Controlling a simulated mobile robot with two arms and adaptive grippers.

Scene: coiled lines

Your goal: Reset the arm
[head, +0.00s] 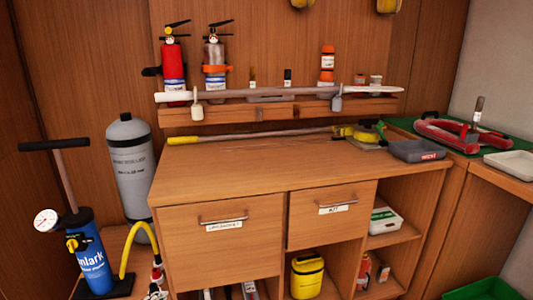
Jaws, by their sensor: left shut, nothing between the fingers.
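My right gripper is not in view.
A blue pump (92,265) and a grey cylinder (131,175) stand left of the wooden cabinet (225,240). Two extinguishers, red (172,65) and grey (214,52), stand on the shelf behind.

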